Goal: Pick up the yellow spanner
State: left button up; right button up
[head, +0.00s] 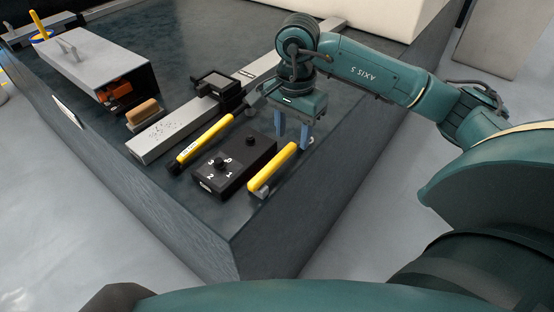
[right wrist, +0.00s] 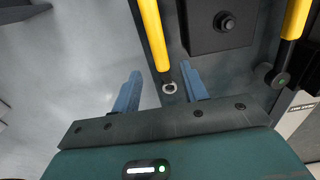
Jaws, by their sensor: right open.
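The yellow spanner (head: 272,168) lies near the table's front right edge, beside a black knob box. Its yellow handle (right wrist: 153,35) also shows in the right wrist view, with a small metal ring end towards me. My right gripper (head: 292,132) points down just beyond the spanner's far end. It is open and empty. In the right wrist view, its blue fingers (right wrist: 160,78) stand on either side of the line of the spanner, near the ring end. I cannot tell the exact height gap. My left gripper is not in view.
The black knob box (head: 228,170) stands left of the spanner. Beyond it lies another yellow-handled tool (head: 203,140) with a black end. A long metal bar (head: 185,125), a wooden-backed brush (head: 143,112) and a grey metal box (head: 98,65) are farther left. The table edge is close on the right.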

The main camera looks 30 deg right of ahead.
aim_at(290, 146)
jog(key=f, duration=0.3)
jog(key=f+p, duration=0.1)
jog(key=f, duration=0.1)
jog(key=shift+a, duration=0.25)
jog(key=shift+c, duration=0.4)
grip_shut()
